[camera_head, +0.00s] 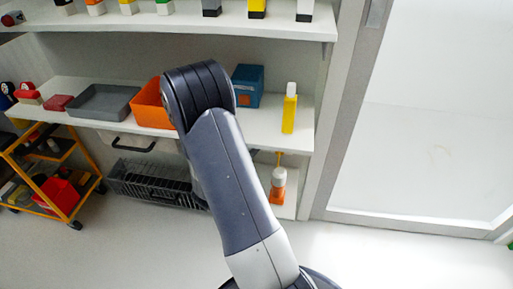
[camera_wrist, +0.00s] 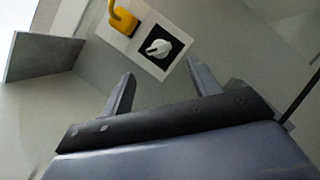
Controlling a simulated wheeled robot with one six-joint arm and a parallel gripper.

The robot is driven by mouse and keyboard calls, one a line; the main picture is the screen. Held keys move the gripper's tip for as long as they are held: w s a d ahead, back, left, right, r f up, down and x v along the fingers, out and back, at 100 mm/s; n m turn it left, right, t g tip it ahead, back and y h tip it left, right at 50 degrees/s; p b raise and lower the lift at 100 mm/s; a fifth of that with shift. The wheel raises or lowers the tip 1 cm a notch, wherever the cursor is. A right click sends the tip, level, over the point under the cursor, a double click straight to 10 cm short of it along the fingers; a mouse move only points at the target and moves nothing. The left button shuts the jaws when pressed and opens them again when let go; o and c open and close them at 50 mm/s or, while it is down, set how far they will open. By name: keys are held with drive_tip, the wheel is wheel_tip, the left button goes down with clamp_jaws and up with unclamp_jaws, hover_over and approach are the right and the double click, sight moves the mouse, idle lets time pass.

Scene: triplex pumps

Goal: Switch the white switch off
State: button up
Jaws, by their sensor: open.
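The white switch (camera_wrist: 158,47) is a rotary knob on a black square plate, set on a pale panel, at the upper middle of the wrist view. Its handle lies slanted in the picture. My gripper (camera_wrist: 160,75) is open and empty, with its two fingers apart and pointing toward the panel. The switch lies beyond the fingertips, roughly between them in the picture, and no contact shows. The switch is not visible in the head view, and my arm hides my gripper there.
A yellow handle (camera_wrist: 124,20) sits just left of the switch on the same panel. A grey plate (camera_wrist: 42,57) juts out at the left. The head view shows shelves with an orange bin (camera_head: 151,104), a grey tray (camera_head: 103,102) and a yellow bottle (camera_head: 289,108); floor at right is clear.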

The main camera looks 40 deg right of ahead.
drive_tip(key=x, duration=0.6)
drive_tip(key=shift+d, duration=0.35)
drive_tip(key=shift+c, duration=0.6)
drive_tip(key=shift+f, duration=0.1)
drive_tip(key=c, duration=0.9)
drive_tip(key=shift+o, duration=0.2)
drive_tip(key=shift+b, duration=0.45)
